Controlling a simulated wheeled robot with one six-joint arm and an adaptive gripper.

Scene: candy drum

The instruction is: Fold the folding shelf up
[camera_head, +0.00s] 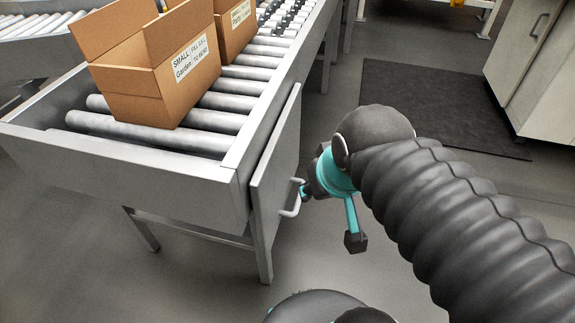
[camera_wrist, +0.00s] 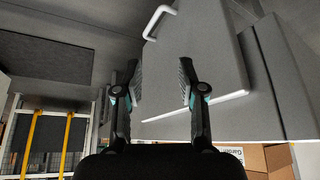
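The folding shelf (camera_head: 272,175) is a flat grey panel hanging down, roughly vertical, along the right side of the roller conveyor. A light U-shaped handle (camera_head: 291,197) stands out from its outer face. In the wrist view, the shelf panel (camera_wrist: 205,60) fills the upper middle and right, with the handle (camera_wrist: 158,20) near the top. My gripper (camera_head: 330,215) is beside the panel, close to the handle on its right. In the wrist view, my gripper (camera_wrist: 160,70) has its fingers wide apart with nothing between them. The handle is beyond the fingertips, not between them.
The conveyor (camera_head: 120,160) carries two open cardboard boxes (camera_head: 165,75). A conveyor leg (camera_head: 263,250) stands below the panel. A dark mat (camera_head: 440,105) lies on the floor behind my arm, and a grey cabinet (camera_head: 540,60) stands at upper right. The floor right of the panel is open.

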